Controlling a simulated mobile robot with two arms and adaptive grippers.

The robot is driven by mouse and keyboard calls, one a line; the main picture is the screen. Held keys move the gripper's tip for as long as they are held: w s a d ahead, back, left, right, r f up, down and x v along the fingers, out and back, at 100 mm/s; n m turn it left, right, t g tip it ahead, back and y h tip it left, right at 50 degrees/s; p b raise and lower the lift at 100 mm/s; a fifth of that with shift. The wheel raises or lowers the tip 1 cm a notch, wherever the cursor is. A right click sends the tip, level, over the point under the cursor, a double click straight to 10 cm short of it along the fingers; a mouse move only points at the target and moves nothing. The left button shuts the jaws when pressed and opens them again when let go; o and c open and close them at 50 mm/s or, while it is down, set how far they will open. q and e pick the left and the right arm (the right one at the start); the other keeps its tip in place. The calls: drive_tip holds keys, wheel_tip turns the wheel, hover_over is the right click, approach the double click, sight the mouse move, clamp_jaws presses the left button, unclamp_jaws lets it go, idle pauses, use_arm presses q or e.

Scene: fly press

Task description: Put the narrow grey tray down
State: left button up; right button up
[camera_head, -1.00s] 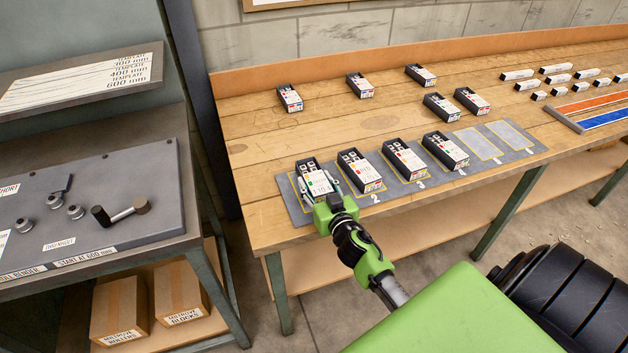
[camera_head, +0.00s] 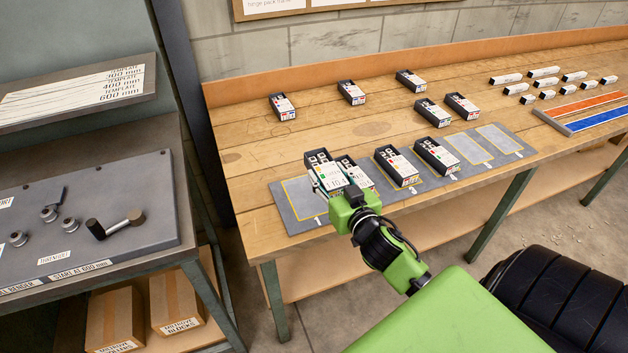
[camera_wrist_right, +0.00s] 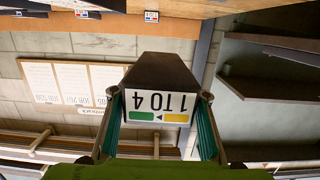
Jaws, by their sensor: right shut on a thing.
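A narrow dark grey tray (camera_head: 319,160) with a white label is held in my right gripper (camera_head: 340,192). It is above the grey mat, near slots 1 and 2, and partly covers the tray in slot 2. In the right wrist view the held tray (camera_wrist_right: 160,72) sits between both fingers, its end label reading "1 TO 4" upside down, with green and yellow patches. Its underside cannot be seen in the head view. My left gripper is not in view.
The grey mat (camera_head: 292,222) has outlined slots; slot 1 is bare, and two at the right are empty. Trays stand in slot 2 (camera_head: 357,172), slot 3 (camera_head: 397,166) and slot 4 (camera_head: 437,156). Several more trays (camera_head: 351,92) stand behind on the wooden bench (camera_head: 240,150).

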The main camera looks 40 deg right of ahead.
drive_tip(key=s+d+r, duration=0.1)
drive_tip(key=s+r, duration=0.2)
drive_tip(key=s, duration=0.4)
drive_tip(key=shift+s+d+b, duration=0.2)
drive_tip(key=shift+d+b, duration=0.05)
drive_tip(key=shift+b, duration=0.05)
drive_tip(key=s+a+r+n+y, duration=0.1)
drive_tip(key=a+n+y, duration=0.1)
drive_tip(key=a+y, duration=0.2)
drive_tip(key=s+a+r+n+g+y, duration=0.1)
drive_tip(key=s+a+r+n+y, duration=0.1)
drive_tip(key=a, duration=0.8)
drive_tip(key=s+a+r+n+y, duration=0.1)
drive_tip(key=a+r+n+y, duration=0.1)
drive_tip(key=a+n+y, duration=0.2)
drive_tip(key=a+y, duration=0.1)
drive_tip(key=a, duration=0.2)
drive_tip(key=shift+s+a+g+y, duration=0.15)
drive_tip(key=shift+s+g+y, duration=0.15)
drive_tip(key=shift+a+r+n, duration=0.1)
drive_tip(key=shift+a+n, duration=0.05)
drive_tip(key=shift+n, duration=0.15)
drive_tip(key=a+n+g+y, duration=0.2)
drive_tip(key=n+g+y, duration=0.1)
drive_tip(key=w+a+n+g+y, duration=0.1)
drive_tip(key=a+y, duration=0.1)
drive_tip(key=shift+r+n+g, duration=0.35)
drive_tip(key=shift+n+g, duration=0.05)
